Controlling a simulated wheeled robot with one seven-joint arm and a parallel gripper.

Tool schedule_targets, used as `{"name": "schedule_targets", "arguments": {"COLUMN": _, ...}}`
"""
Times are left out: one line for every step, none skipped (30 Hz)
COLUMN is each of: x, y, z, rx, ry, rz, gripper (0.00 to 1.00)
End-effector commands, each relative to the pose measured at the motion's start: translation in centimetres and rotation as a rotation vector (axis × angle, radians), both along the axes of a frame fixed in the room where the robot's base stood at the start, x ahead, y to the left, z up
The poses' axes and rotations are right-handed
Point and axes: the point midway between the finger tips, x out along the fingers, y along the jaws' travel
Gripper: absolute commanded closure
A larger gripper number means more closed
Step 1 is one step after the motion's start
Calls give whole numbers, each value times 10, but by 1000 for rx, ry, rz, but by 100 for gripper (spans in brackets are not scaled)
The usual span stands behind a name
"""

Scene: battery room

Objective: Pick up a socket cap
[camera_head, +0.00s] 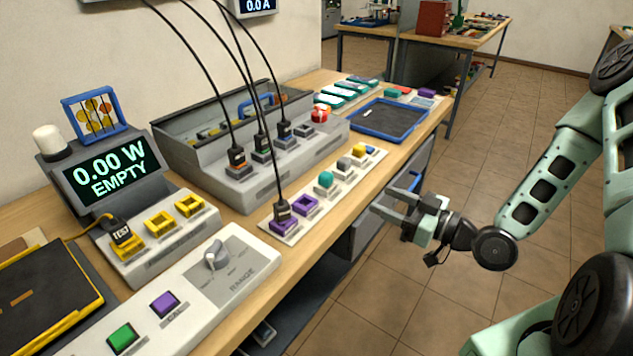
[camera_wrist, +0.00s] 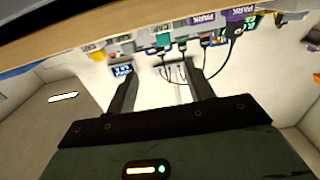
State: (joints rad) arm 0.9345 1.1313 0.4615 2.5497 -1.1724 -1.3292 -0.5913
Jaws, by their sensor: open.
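A pale strip (camera_head: 308,217) along the table's front edge carries small caps: a teal round one (camera_head: 326,179), a grey one (camera_head: 344,163) and a yellow one (camera_head: 359,150). I take these as the socket caps, but cannot confirm it. Two purple sockets stand at the strip's near end; a black plug sits in one, and the other (camera_head: 305,204) is empty. My gripper (camera_head: 384,203) is open and empty, off the table's front edge, to the right of the strip and apart from the caps. In the wrist view, nothing is between its fingers (camera_wrist: 161,75).
A grey plug panel (camera_head: 245,185) with several cabled plugs stands behind the strip. A blue tray (camera_head: 390,121) lies beyond it. A meter (camera_head: 110,175) reads "0.00 W EMPTY". Black cables hang over the table.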

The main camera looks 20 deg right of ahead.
Motion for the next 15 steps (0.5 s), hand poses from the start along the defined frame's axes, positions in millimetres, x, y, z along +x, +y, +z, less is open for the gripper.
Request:
{"name": "schedule_targets", "arguments": {"x": 8, "y": 8, "z": -3, "rx": 0, "ry": -4, "rz": 6, "gripper": 47}}
{"name": "schedule_targets", "arguments": {"x": 13, "y": 12, "z": 1, "rx": 0, "ry": -2, "rz": 6, "gripper": 47}}
{"name": "schedule_targets", "arguments": {"x": 20, "y": 17, "z": 2, "rx": 1, "ry": -1, "rz": 7, "gripper": 47}}
{"name": "schedule_targets", "arguments": {"x": 25, "y": 21, "z": 2, "rx": 0, "ry": 0, "rz": 6, "gripper": 47}}
{"name": "schedule_targets", "arguments": {"x": 30, "y": 25, "z": 2, "rx": 0, "ry": 0, "rz": 6, "gripper": 47}}
{"name": "schedule_targets", "arguments": {"x": 37, "y": 29, "z": 2, "rx": 0, "ry": 0, "rz": 6, "gripper": 47}}
{"name": "schedule_targets", "arguments": {"x": 42, "y": 33, "z": 2, "rx": 0, "ry": 0, "rz": 6, "gripper": 47}}
{"name": "schedule_targets", "arguments": {"x": 47, "y": 37, "z": 3, "rx": 0, "ry": 0, "rz": 6, "gripper": 47}}
{"name": "schedule_targets", "arguments": {"x": 54, "y": 42, "z": 2, "rx": -1, "ry": 1, "rz": 5, "gripper": 47}}
{"name": "schedule_targets", "arguments": {"x": 59, "y": 45, "z": 2, "rx": -1, "ry": 2, "rz": 5, "gripper": 47}}
{"name": "schedule_targets", "arguments": {"x": 63, "y": 49, "z": 2, "rx": -1, "ry": 2, "rz": 5, "gripper": 47}}
{"name": "schedule_targets", "arguments": {"x": 68, "y": 52, "z": 2, "rx": -1, "ry": 1, "rz": 5, "gripper": 47}}
{"name": "schedule_targets", "arguments": {"x": 72, "y": 54, "z": 2, "rx": -2, "ry": 1, "rz": 3, "gripper": 47}}
{"name": "schedule_targets", "arguments": {"x": 75, "y": 57, "z": 1, "rx": -2, "ry": 2, "rz": 4, "gripper": 47}}
{"name": "schedule_targets", "arguments": {"x": 78, "y": 59, "z": 1, "rx": -2, "ry": 2, "rz": 4, "gripper": 47}}
